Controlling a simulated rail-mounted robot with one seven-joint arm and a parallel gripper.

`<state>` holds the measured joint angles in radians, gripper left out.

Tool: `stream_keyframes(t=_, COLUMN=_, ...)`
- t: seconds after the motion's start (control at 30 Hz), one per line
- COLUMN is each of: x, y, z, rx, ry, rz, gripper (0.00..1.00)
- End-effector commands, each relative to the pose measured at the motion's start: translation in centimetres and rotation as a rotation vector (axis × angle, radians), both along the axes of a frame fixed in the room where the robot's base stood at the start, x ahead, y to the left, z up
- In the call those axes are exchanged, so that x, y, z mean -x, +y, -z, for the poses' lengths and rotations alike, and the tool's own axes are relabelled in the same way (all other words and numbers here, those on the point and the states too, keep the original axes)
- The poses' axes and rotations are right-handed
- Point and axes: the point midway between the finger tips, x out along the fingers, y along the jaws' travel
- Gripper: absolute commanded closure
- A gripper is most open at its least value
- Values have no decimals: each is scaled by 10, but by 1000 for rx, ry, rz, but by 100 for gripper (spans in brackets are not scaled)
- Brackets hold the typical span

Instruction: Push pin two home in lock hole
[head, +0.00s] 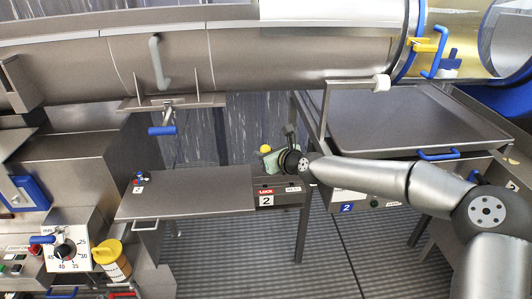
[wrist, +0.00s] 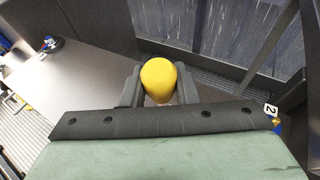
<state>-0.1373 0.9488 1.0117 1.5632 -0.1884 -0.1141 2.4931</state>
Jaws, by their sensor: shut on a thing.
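Pin two shows as a yellow round knob (wrist: 158,78) between the two dark fingers of my gripper (wrist: 160,92) in the wrist view. My gripper is shut on it, with a finger touching each side. In the head view the yellow knob (head: 265,149) sticks up just left of my gripper (head: 268,156). They are above the right end of the steel table, over the panel with the "LOCK" label and number 2 plate (head: 266,201). The lock hole and the pin's shaft are hidden, so I cannot tell how deep the pin sits.
The steel table top (head: 185,192) left of my gripper is mostly clear, with a small knob unit (head: 139,179) at its far left. A large drum (head: 270,55) runs above. A steel tray (head: 415,120) stands to the right. A yellow-lidded jar (head: 108,258) is at lower left.

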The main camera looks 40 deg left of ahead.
Motion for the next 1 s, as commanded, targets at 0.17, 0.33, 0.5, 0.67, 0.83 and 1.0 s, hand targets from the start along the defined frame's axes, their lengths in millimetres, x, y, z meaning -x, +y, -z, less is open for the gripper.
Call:
stream_keyframes(t=0.17, x=0, y=0, z=-1, rx=-1, ry=0, rz=0, gripper=96)
stream_keyframes(t=0.33, x=0, y=0, z=0, rx=-1, ry=0, rz=1, gripper=96)
stream_keyframes(t=0.5, x=0, y=0, z=12, rx=0, ry=1, rz=0, gripper=96)
stream_keyframes(t=0.67, x=0, y=0, z=28, rx=0, ry=1, rz=2, gripper=96)
stream_keyframes(t=0.83, x=0, y=0, z=44, rx=-1, ry=1, rz=2, gripper=96)
stream_keyframes(t=1.0, x=0, y=0, z=53, rx=-1, ry=0, rz=1, gripper=96)
